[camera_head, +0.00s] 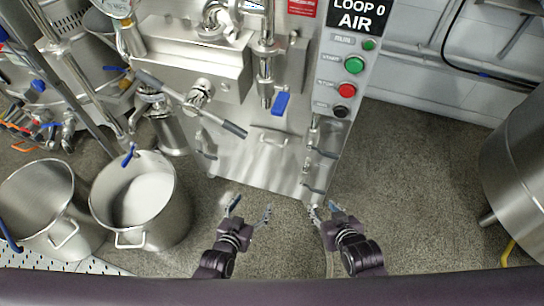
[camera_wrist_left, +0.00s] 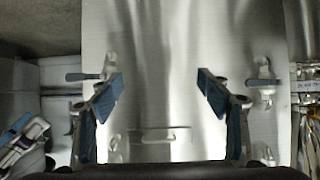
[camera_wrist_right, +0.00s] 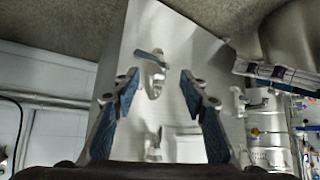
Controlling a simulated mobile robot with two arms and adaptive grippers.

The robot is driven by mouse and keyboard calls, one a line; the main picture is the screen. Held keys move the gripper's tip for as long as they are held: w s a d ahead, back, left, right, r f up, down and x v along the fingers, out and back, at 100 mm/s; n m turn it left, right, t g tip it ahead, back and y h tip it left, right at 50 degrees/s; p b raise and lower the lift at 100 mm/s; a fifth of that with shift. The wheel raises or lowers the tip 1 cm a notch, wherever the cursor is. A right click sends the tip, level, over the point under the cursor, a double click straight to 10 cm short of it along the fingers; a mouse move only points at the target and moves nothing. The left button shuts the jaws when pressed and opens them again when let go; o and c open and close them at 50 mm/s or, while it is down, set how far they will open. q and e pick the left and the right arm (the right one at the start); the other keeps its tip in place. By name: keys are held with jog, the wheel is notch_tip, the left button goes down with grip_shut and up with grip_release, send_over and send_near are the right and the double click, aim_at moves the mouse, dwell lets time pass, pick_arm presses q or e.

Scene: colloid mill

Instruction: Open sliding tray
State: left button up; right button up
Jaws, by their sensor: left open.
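A shiny steel panel (camera_head: 258,165) with a small bar handle (camera_head: 270,138) forms the lower front of the mill. I cannot tell where the sliding tray's edges are on it. In the left wrist view the handle (camera_wrist_left: 158,134) lies between the fingers, beyond them. My left gripper (camera_head: 249,211) is open and empty, over the floor in front of the panel. My right gripper (camera_head: 325,210) is open and empty, near the panel's lower right corner. In the right wrist view a latch (camera_wrist_right: 153,62) shows between its fingers, on the panel's side. Neither gripper touches the handle.
Two steel pots (camera_head: 143,200) (camera_head: 42,205) stand on the left. A control column with green and red buttons (camera_head: 347,90) rises at the panel's right. A long dark-gripped lever (camera_head: 190,103) crosses above the handle. A steel vessel (camera_head: 520,150) stands far right. Floor between is clear.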

pick_arm(q)
jog(key=w+d+r+t+h+b, duration=0.1)
jog(key=w+d+r+t+b, duration=0.2)
jog(key=w+r+b, duration=0.15)
jog(key=t+b, duration=0.2)
jog(key=b, duration=0.1)
send_near(272, 144)
jog(key=w, duration=0.3)
jog(key=shift+h, duration=0.3)
jog(key=shift+d+f+b+x, duration=0.15)
jog(key=shift+b+x, duration=0.5)
jog(key=shift+x, duration=1.25)
jog(key=shift+d+f+b+x, duration=0.15)
jog(key=shift+b+x, duration=0.5)
jog(key=shift+x, duration=1.2)
pick_arm(e)
jog(key=w+a+r+t+y, duration=0.1)
jog(key=r+t, duration=0.4)
jog(key=r, duration=0.9)
jog(key=w+a+r+t+y, duration=0.1)
jog(key=r+t, duration=0.4)
jog(key=r, duration=0.9)
jog(key=shift+w+a+r+y, duration=0.15)
jog(key=shift+w+a+y, duration=0.3)
jog(key=shift+w, duration=0.7)
pick_arm(q)
jog(key=shift+c, duration=0.3)
